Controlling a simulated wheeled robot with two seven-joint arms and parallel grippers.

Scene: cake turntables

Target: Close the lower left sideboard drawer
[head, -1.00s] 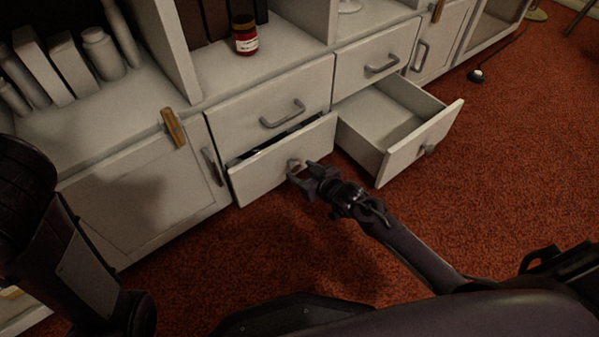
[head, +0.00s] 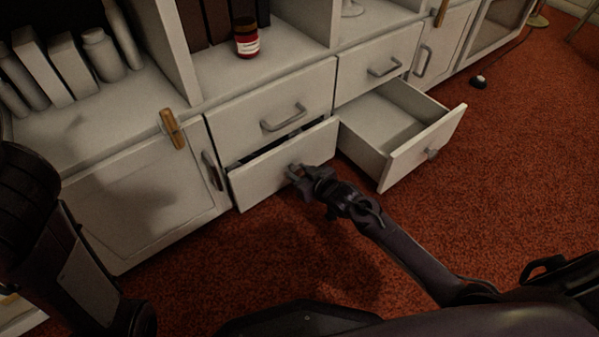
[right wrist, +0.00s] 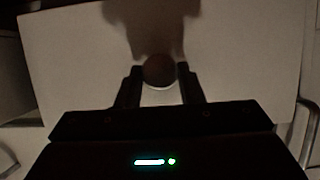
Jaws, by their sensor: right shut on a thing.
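The lower left sideboard drawer (head: 265,175) is white and stands slightly open, with a dark gap (head: 275,146) along its top edge. My right gripper (head: 301,172) is at the middle of its front, shut on the drawer's knob-like handle (head: 293,168). In the right wrist view the two fingers of the right gripper (right wrist: 159,80) sit on either side of the round, dark handle end (right wrist: 158,69), against the pale drawer front (right wrist: 80,60). My left arm shows at the left edge of the head view, but its gripper does not show.
The lower right drawer (head: 425,148) is pulled far out, just right of my right gripper. Closed drawers (head: 270,110) sit above both. A cupboard door (head: 145,200) is at the left. A red jar (head: 246,40) stands on a shelf. Red carpet (head: 480,220) lies clear in front.

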